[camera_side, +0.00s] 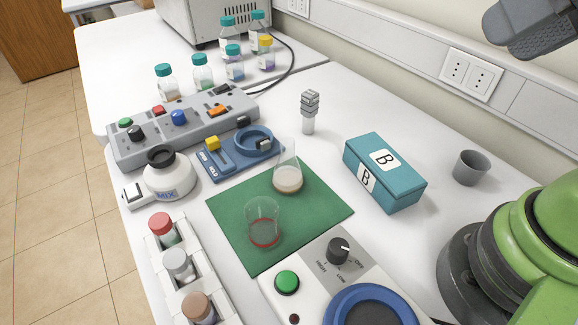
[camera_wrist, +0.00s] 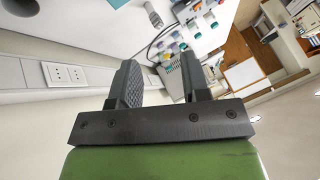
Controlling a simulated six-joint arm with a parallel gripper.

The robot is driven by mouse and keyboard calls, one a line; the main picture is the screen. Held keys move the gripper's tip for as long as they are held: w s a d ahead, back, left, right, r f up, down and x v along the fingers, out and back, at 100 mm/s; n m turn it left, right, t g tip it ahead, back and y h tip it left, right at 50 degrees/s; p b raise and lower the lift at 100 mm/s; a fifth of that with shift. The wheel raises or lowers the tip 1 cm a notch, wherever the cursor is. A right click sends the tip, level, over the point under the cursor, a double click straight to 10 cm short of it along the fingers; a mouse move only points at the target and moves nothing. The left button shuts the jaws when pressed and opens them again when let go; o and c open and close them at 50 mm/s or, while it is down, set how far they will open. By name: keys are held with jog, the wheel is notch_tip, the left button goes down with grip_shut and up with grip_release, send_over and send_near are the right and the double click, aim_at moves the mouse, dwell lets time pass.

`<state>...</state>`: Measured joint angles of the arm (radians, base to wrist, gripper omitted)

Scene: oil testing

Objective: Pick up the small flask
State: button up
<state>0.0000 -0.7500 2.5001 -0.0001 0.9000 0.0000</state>
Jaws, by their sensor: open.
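The small flask (camera_side: 288,178) is a clear conical flask with a little pale liquid at its bottom. It stands upright near the back corner of the green mat (camera_side: 319,206) in the side view. A clear beaker (camera_side: 263,222) with some reddish liquid stands in front of it on the same mat. My gripper (camera_wrist: 157,75) is open and empty in the wrist view, with its two fingers apart, high above the bench. Part of it shows at the top right of the side view (camera_side: 535,25), far from the flask. I cannot make out the flask in the wrist view.
A teal box marked B (camera_side: 384,171) stands right of the flask. A blue holder (camera_side: 238,152) is on its left, and a grey-topped vial (camera_side: 309,112) behind. A control unit with a green button (camera_side: 288,282) is in front. A grey cup (camera_side: 470,167) stands far right.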

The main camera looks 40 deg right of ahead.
jog(key=shift+o, duration=0.4)
jog(key=shift+o, duration=1.2)
jog(key=n+g+h, duration=0.2)
jog(key=g, duration=0.5)
send_over(288, 142)
jog(key=d, duration=0.2)
notch_tip(288, 142, down, 11)
jog(key=f, duration=0.2)
jog(key=a+f, duration=0.1)
jog(key=f, duration=0.1)
jog(key=w+f, duration=0.1)
jog(key=f, duration=0.2)
jog(key=shift+a+f, duration=0.1)
jog(key=shift+a, duration=0.2)
jog(key=shift+s+a+f, duration=0.1)
jog(key=shift+s+f, duration=0.05)
jog(key=shift+f, duration=0.85)
jog(key=shift+s+a+f, duration=0.1)
jog(key=shift+s+f, duration=0.05)
jog(key=shift+f, duration=0.8)
jog(key=shift+s+f, duration=0.15)
jog(key=shift+f, duration=0.85)
